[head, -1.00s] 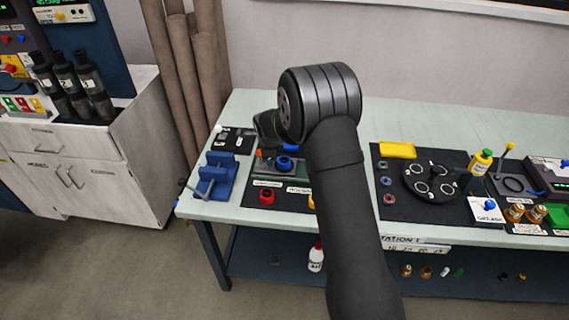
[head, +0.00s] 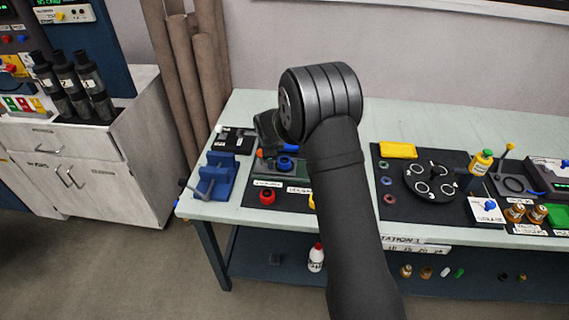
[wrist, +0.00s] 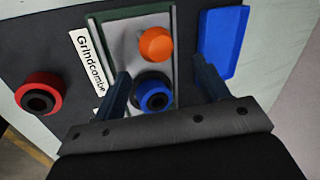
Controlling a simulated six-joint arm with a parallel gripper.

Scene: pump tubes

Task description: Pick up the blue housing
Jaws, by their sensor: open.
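The blue housing (wrist: 153,94) is a round blue ring with a dark centre. It sits on the grey fixture plate (wrist: 130,42), and it also shows in the head view (head: 285,163). My gripper (wrist: 160,68) is open, with one finger on each side of the housing in the wrist view. I see a gap between the housing and each finger, and I cannot tell how high the fingertips are above the plate. In the head view my gripper (head: 268,132) is partly hidden behind my wrist, over the back of the fixture.
An orange round part (wrist: 156,44) sits on the same plate beside the housing. A flat blue piece (wrist: 222,42) lies to the right, and a red ring (wrist: 38,94) to the left. A blue vise (head: 216,176) stands left of the fixture. The far tabletop (head: 470,125) is clear.

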